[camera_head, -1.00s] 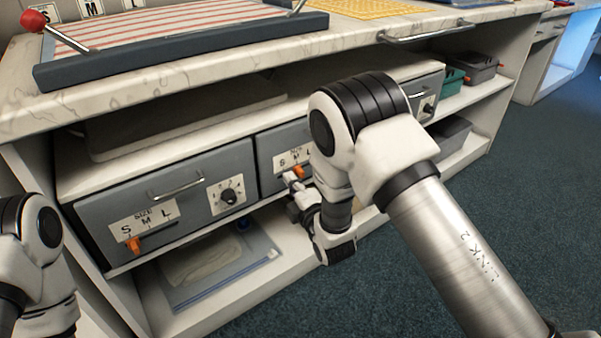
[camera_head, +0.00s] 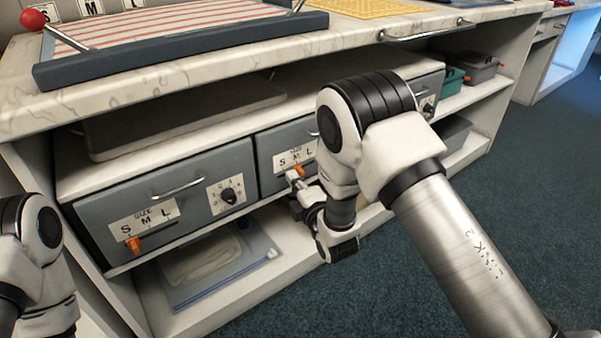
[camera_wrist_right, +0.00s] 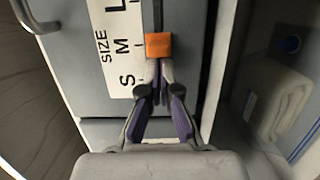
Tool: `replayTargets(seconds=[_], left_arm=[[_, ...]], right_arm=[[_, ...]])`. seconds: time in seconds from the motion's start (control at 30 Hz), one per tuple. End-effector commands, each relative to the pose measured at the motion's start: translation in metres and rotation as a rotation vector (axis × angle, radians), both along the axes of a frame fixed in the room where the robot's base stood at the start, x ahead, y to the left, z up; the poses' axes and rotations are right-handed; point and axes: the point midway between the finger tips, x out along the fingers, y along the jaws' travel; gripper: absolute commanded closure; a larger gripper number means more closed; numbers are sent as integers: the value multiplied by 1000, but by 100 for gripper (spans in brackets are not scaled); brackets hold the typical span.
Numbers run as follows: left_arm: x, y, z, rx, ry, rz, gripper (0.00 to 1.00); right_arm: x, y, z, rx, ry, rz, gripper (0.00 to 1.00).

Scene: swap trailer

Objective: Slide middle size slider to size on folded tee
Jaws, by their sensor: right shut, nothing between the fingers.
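The middle drawer's size slider is an orange block (camera_head: 301,170) under the S M L label; in the right wrist view the orange slider (camera_wrist_right: 158,45) sits level with M. My right gripper (camera_wrist_right: 161,90) is shut and empty, its fingertips at the slider's S side, touching or nearly so. In the head view the right gripper (camera_head: 294,178) is small and partly hidden by my arm. A white folded cloth, apparently the tee (camera_head: 205,262), lies on the lower shelf under the left drawer. Part of my left arm shows at the left edge; its gripper is out of view.
The left drawer (camera_head: 170,190) has a dial and an orange slider (camera_head: 133,245) at S. A marble counter (camera_head: 190,80) with a striped board (camera_head: 170,30) overhangs the drawers. Grey and teal bins (camera_head: 453,80) stand at right. Carpet in front is clear.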

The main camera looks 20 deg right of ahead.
Motion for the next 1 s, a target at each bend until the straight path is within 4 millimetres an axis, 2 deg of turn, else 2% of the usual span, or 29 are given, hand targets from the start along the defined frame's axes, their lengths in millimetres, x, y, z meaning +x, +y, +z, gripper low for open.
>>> replayTargets(seconds=[1.0], left_arm=[[0,0,-5,0,0,0,9]], right_arm=[[12,-34,0,1,0,0,100]])
